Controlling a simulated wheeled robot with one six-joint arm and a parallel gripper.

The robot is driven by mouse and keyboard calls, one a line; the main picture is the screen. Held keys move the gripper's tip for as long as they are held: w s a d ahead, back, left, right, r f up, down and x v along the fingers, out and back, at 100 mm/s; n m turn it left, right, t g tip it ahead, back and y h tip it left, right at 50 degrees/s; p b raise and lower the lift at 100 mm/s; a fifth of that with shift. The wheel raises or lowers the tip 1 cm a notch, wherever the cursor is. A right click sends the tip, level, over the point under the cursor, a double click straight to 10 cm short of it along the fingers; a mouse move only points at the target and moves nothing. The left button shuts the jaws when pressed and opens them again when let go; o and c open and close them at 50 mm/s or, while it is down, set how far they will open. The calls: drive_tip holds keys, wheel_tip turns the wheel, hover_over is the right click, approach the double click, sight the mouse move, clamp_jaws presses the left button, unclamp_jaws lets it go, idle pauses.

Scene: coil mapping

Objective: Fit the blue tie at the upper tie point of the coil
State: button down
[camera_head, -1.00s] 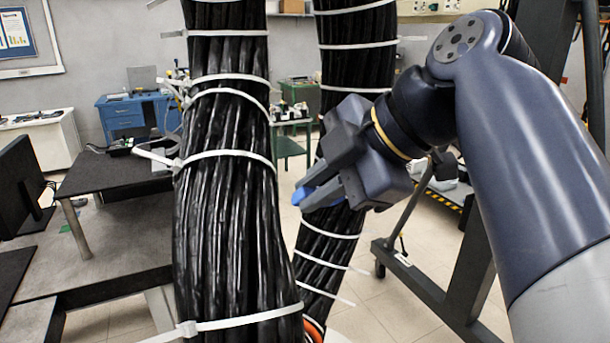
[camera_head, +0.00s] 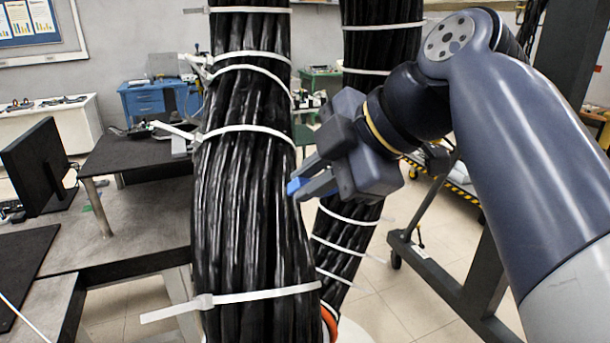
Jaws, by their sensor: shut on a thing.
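The coil is a thick bundle of black cables, with a near leg (camera_head: 250,220) at the centre left and a farther leg (camera_head: 378,45) behind it to the right. White ties ring both legs. My gripper (camera_head: 307,180) is at the right side of the near leg, pointing left, with its fingers shut on the small blue tie (camera_head: 293,187). Only a short blue piece shows at the fingertips. It appears at the near leg's right edge; I cannot tell whether it touches the cables. The tops of both legs are out of view.
White tie tails stick out to the left of the near leg, one low down (camera_head: 172,313). A dark-topped bench (camera_head: 130,158) and a monitor (camera_head: 38,165) stand at left. A dark metal frame (camera_head: 440,270) stands behind my arm at right.

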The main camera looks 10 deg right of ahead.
sight(294, 191)
drive_tip(key=shift+b+x, duration=0.6)
drive_tip(key=shift+x, duration=0.5)
drive_tip(key=shift+w+a+f+b, duration=0.25)
drive_tip(key=shift+f+b, duration=0.2)
idle(0.4)
drive_tip(key=c, duration=1.3)
unclamp_jaws()
drive_tip(key=shift+c, duration=0.2)
drive_tip(key=v, duration=1)
drive_tip(key=shift+r+b, duration=0.3)
drive_tip(key=shift+b, duration=0.05)
drive_tip(key=shift+s, duration=0.1)
drive_tip(key=x, duration=1)
drive_tip(key=shift+a+f+p, duration=0.1)
drive_tip(key=shift+f+p, duration=0.25)
drive_tip(key=shift+p, duration=0.05)
drive_tip(key=shift+r, duration=0.15)
